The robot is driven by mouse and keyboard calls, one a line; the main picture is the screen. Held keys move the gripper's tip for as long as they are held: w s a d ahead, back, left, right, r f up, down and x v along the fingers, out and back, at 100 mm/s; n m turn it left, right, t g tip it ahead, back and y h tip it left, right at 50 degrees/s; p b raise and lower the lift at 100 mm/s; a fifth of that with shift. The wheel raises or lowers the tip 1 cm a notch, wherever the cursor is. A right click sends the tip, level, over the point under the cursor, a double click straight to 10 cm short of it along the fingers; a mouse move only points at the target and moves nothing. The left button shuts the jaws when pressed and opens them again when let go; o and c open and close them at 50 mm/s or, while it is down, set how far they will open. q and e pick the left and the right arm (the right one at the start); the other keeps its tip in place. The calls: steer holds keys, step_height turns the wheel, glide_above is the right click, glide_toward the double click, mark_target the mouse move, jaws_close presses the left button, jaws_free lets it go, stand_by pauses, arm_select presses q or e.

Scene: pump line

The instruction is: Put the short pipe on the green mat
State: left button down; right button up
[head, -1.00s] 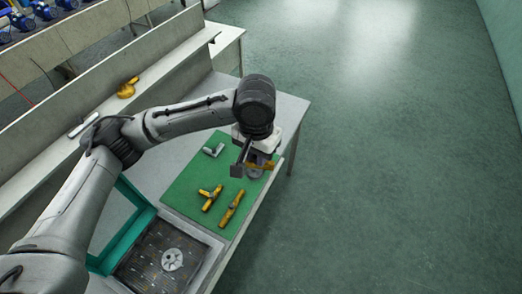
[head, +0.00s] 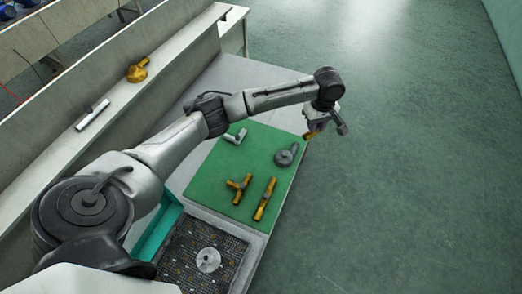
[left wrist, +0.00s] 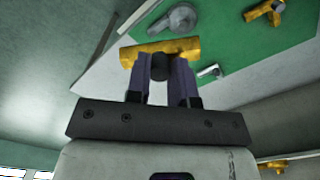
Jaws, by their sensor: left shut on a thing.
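My left gripper (head: 316,122) is shut on a yellow pipe piece (head: 311,134), near the far right corner of the green mat (head: 210,180). In the left wrist view, the yellow pipe piece (left wrist: 183,48) lies crosswise in the fingertips (left wrist: 162,68), with a dark round part at its middle. I cannot tell whether this is the short pipe. The mat shows beyond it in that view (left wrist: 230,38). On the mat lie a silver elbow (head: 234,137), a grey round part (head: 287,155), a yellow tee (head: 239,187) and a yellow straight piece (head: 265,200). My right gripper is not in view.
A silver pipe (head: 93,115) and a yellow fitting (head: 138,71) lie on the raised shelf (head: 115,105) at the left. A teal-edged tray (head: 160,228) and a dark perforated plate with a pale disc (head: 208,260) stand nearer. Bare floor lies right of the table.

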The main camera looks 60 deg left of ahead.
arm_select(q)
steer(key=s+a+f+n+b, duration=0.1)
steer(key=s+a+f+n, duration=0.1)
steer(key=a+f, duration=0.3)
steer(key=s+a+f+n+b, duration=0.1)
steer(key=s+a+f+n, duration=0.1)
steer(key=s+a+f, duration=0.2)
steer(key=s+a+f+n+b, duration=0.1)
steer(key=s+a+f, duration=0.3)
steer(key=a+f, duration=0.4)
steer(key=shift+s+a+f+n, duration=0.1)
steer(key=shift+a+f+n, duration=0.05)
steer(key=shift+a+n, duration=0.35)
steer(key=shift+f+b, duration=0.4)
steer(key=shift+f, duration=1.65)
steer(key=c, duration=1)
jaws_free()
steer(key=shift+f, duration=0.1)
